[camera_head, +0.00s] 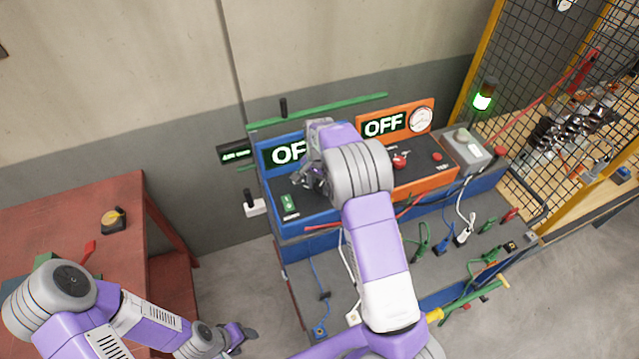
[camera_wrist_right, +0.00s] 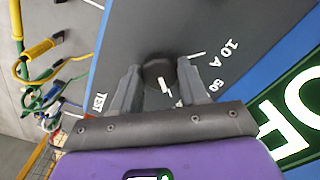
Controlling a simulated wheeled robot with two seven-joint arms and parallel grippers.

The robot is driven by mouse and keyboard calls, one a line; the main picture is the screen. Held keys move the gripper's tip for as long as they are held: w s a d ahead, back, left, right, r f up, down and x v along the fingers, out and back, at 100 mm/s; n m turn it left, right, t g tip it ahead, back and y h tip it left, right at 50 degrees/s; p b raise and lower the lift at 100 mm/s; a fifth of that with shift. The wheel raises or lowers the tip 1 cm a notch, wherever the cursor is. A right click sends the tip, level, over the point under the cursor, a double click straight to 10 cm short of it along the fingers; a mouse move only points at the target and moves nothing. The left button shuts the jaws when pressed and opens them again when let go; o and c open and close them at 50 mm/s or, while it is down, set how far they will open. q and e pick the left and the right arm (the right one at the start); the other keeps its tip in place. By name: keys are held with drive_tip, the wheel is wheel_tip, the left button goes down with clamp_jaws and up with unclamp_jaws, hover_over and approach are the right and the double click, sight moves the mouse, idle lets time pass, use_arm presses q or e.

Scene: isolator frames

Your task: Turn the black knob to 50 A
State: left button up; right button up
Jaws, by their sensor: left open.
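The black knob (camera_wrist_right: 158,72) is on the dark panel of the blue box (camera_head: 330,222). In the right wrist view it lies between the two fingertips of my right gripper (camera_wrist_right: 159,62), close to both; I cannot tell if they press on it. A white mark on the knob points down towards the gripper. White "10 A" and "50" labels are right of the knob, and "TEST" is at lower left. In the head view my right gripper (camera_head: 310,180) and forearm hide the knob. My left gripper (camera_head: 238,338) is open and empty, low over the floor.
The blue box's display (camera_head: 286,154) reads "OFF", partly hidden by my arm. An orange box (camera_head: 428,178) with an "OFF" display and red knob stands to its right. A grey box (camera_head: 464,150), lit green lamp (camera_head: 482,101) and several cables are nearby. A red table (camera_head: 60,205) stands left.

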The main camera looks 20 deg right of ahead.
drive_tip(key=c, duration=0.3)
drive_tip(key=shift+n, duration=0.3)
drive_tip(key=n, duration=0.4)
drive_tip(key=shift+b, duration=0.35)
drive_tip(key=shift+d+n, duration=0.1)
drive_tip(key=shift+n, duration=1.9)
drive_tip(key=o, duration=1.1)
drive_tip(key=shift+c, duration=0.2)
